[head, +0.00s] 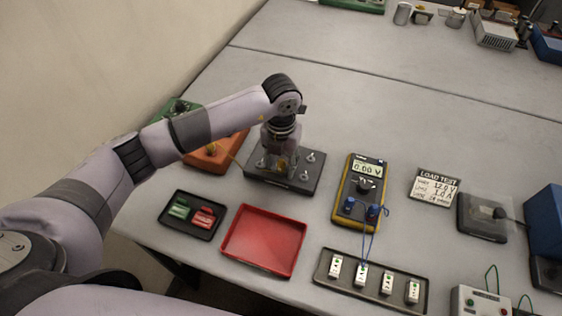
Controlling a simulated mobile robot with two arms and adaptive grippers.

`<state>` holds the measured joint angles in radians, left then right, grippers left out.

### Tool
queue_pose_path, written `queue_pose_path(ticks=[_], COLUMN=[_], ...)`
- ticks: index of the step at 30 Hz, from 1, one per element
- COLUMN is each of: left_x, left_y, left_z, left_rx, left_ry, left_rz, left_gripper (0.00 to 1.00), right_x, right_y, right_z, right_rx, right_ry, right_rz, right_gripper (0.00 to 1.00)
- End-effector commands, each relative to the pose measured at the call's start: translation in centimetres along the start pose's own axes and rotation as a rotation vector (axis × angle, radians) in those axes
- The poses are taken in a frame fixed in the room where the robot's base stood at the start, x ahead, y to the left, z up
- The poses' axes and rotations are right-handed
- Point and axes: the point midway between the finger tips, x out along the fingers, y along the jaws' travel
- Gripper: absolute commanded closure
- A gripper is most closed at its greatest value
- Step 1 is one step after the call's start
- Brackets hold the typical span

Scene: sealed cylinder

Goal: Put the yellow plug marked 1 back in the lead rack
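My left gripper (281,163) points down over a dark block with several metal posts (310,184). A small yellow piece (281,166), likely the yellow plug, shows between or just behind the fingertips. Its number is too small to read. The gripper hides part of the block, and I cannot tell whether the fingers are closed on the yellow piece. A thin yellow lead (233,157) runs from the orange box (228,146) towards the gripper. I cannot tell for sure which object is the lead rack. My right gripper is not in view.
A black tray with green and red pieces (190,232) and an empty red tray (264,240) lie in front. A yellow multimeter (349,215) reading 0.00 V stands to the right, with blue leads. A dark tray of white modules (322,275) is at the front.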

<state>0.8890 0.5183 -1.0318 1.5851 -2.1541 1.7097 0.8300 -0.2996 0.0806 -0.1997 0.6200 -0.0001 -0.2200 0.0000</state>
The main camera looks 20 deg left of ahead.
Motion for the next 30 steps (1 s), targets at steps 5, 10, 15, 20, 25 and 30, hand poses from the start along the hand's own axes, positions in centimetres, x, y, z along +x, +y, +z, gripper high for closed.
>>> queue_pose_path(ticks=[5, 10, 15, 20, 25, 30], left_x=[0.0, -0.5, -3.2, -6.8, -9.9, -11.6], left_y=[0.0, 0.0, 0.0, 0.0, 0.0, 0.0], left_z=[0.0, 0.0, 0.1, 0.1, 0.1, 0.1], left_rx=[0.000, 0.001, 0.001, 0.001, 0.000, 0.000], left_ry=[0.000, -0.001, -0.005, -0.006, -0.004, -0.002], left_rz=[0.000, -0.001, -0.001, -0.001, 0.000, 0.000], left_gripper=[0.59, 0.59, 0.59, 0.59, 0.59, 0.59], right_x=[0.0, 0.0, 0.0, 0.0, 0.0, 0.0], right_y=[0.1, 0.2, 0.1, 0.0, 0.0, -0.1], right_z=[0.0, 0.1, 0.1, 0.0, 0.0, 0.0], right_rx=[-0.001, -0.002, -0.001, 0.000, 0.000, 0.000], right_ry=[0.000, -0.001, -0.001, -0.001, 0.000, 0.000], right_rz=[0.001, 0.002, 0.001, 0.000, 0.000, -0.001], right_gripper=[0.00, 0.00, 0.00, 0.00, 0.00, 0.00])
